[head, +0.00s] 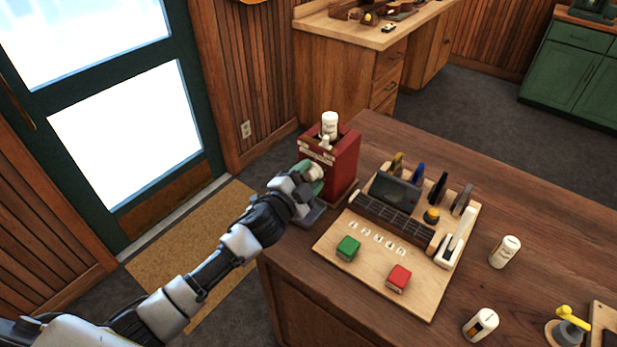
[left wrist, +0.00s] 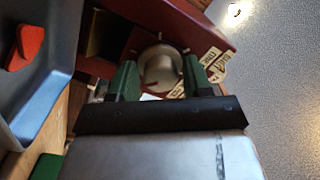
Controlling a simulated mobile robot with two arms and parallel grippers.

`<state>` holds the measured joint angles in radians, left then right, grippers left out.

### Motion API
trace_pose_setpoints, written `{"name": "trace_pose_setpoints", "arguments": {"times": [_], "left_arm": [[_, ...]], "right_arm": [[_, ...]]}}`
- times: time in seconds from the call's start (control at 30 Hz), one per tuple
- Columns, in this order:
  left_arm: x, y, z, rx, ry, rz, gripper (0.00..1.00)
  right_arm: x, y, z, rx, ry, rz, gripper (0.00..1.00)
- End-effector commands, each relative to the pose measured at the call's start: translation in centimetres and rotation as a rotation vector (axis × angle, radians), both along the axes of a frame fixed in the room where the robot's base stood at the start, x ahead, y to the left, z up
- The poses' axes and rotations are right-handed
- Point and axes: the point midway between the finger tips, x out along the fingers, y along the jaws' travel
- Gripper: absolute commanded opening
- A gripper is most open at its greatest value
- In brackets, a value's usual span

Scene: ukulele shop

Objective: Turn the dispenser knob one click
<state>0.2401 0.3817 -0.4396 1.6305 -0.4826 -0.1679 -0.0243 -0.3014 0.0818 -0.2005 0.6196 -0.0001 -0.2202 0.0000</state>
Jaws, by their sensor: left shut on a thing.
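The dispenser is a dark red box (head: 343,162) at the back left corner of the wooden counter. Its pale round knob (head: 317,173) is on the side facing my left arm. My left gripper (head: 309,174) is at this knob, with green fingertips. In the left wrist view the grey metal knob (left wrist: 160,68) sits between the two fingers of my left gripper (left wrist: 159,78), which are shut on it. Pale labels (left wrist: 213,62) show beside the knob, too small to read. My right gripper is not in view.
A white bottle (head: 329,124) stands on the dispenser. Right of it, a light wooden board (head: 372,278) bears a dark screen (head: 394,193), a green block (head: 348,248) and a red block (head: 398,279). More white bottles (head: 504,252) stand on the counter (head: 540,222), whose right part has bare room.

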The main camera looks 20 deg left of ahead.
Motion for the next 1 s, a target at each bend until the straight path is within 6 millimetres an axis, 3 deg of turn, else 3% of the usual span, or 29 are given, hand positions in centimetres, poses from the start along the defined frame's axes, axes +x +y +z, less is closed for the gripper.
{"name": "trace_pose_setpoints", "arguments": {"times": [0.6,1.0], "left_arm": [[0.0,0.0,-0.2,0.525,-0.188,-0.001,0.26],[0.0,0.0,-0.2,0.707,-0.254,-0.001,0.26]], "right_arm": [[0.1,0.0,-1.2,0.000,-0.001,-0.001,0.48],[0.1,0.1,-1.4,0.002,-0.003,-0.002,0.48]]}}
